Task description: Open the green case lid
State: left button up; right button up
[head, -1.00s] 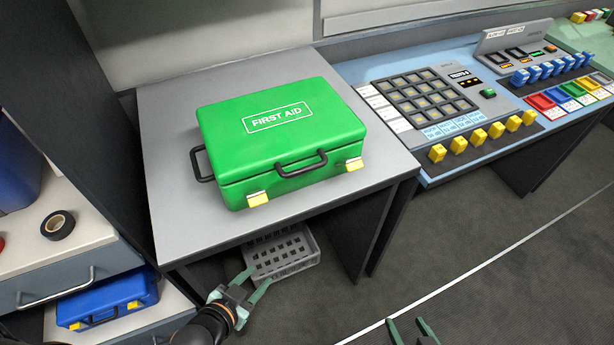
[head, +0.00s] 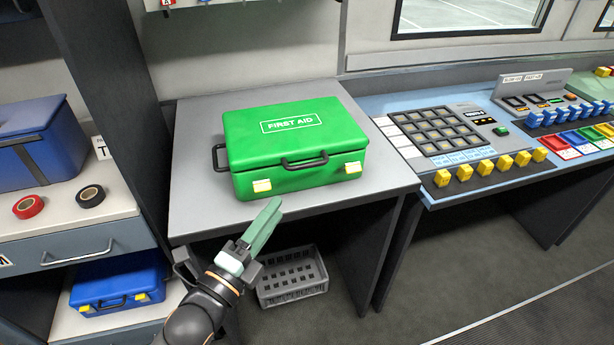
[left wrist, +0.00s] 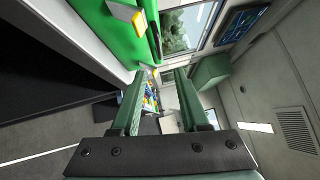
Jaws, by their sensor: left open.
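The green first aid case (head: 292,146) lies flat on a grey table (head: 192,205) with its lid shut. A dark handle (head: 305,161) and two yellow latches, the left one (head: 262,186) and the right one (head: 353,168), are on its front side. Another dark handle is on its left side. My left gripper (head: 268,222) is in front of the table edge, below the left latch and apart from the case. It is open and empty. In the left wrist view the case (left wrist: 115,25) and a yellow latch (left wrist: 127,14) show at upper left, beside the fingers (left wrist: 158,100). My right gripper is not visible.
A control console (head: 470,190) with buttons and switches stands to the right. A grey crate (head: 292,278) is on the floor under the table. A shelf unit at left holds tape rolls (head: 90,196) and blue cases (head: 118,280). Table space around the case is clear.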

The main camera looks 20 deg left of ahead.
pick_arm(q)
jog(key=p+x, duration=0.1)
jog(key=x, duration=1.1)
jog(key=shift+w, duration=0.1)
jog(key=shift+c, duration=0.4)
grip_shut()
dwell(0.7)
